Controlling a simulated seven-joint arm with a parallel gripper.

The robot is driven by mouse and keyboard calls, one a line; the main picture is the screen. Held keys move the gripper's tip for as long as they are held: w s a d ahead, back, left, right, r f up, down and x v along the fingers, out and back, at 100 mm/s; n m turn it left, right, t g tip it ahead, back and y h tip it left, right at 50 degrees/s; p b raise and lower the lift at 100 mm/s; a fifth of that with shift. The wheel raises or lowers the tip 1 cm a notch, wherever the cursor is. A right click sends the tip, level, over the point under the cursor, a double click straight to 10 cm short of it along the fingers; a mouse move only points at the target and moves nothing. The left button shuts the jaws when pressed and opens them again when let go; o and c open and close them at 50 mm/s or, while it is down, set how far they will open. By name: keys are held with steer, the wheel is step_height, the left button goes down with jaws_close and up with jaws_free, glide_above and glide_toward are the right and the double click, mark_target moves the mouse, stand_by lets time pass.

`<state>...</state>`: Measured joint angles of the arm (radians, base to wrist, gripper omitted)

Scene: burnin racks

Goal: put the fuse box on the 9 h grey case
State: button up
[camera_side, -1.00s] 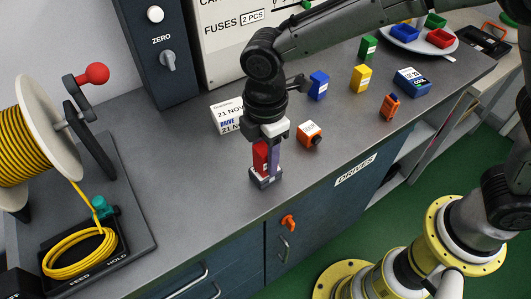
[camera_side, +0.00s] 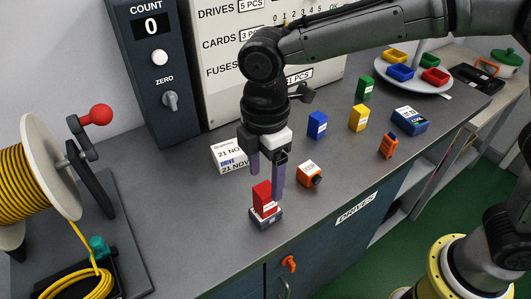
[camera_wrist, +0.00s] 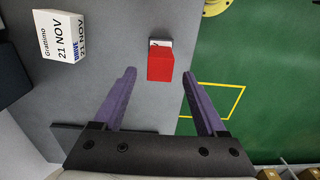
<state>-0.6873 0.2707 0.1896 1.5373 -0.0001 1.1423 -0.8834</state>
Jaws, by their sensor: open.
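A red box (camera_side: 262,197) with a white label stands upright on a small dark grey case (camera_side: 265,219) near the bench's front edge; it is probably the fuse box. The labels on both are too small to read. My gripper (camera_side: 266,181) is open above the red box, its two purple fingers apart and holding nothing. In the wrist view, the red box (camera_wrist: 160,67) lies ahead between the open fingertips (camera_wrist: 158,76), with gaps on both sides. The grey case is mostly hidden there; a white patch shows at the box's far edge.
A white date box (camera_side: 229,157) stands behind left, and an orange box (camera_side: 310,174) close right. Blue (camera_side: 317,125), yellow (camera_side: 358,118) and green (camera_side: 365,88) boxes stand farther right. A cable reel (camera_side: 48,165) is at left. Bench between reel and case is clear.

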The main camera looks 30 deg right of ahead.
mark_target(266, 189)
step_height(266, 189, up, 6)
steer(key=shift+f, duration=0.15)
steer(key=s+d+r+m+t, duration=0.1)
steer(key=s+d+r+m, duration=0.15)
steer(key=d, duration=0.25)
steer(key=s+d+r+m, duration=0.1)
steer(key=d+m, duration=0.2)
steer(key=d, duration=0.3)
steer(key=s+d+r+m+t, duration=0.1)
steer(key=d+m, duration=0.1)
steer(key=d, duration=0.3)
steer(key=s+d+f+m+t, duration=0.1)
steer(key=s+d+f+m, duration=0.1)
steer(key=s+d+m, duration=0.3)
steer(key=s+d+f+m+t, duration=0.2)
steer(key=s+d+m, duration=0.3)
steer(key=s+d, duration=0.1)
steer(key=shift+s+d+f+t, duration=0.25)
steer(key=shift+s+f+t, duration=0.1)
steer(key=shift+s, duration=0.45)
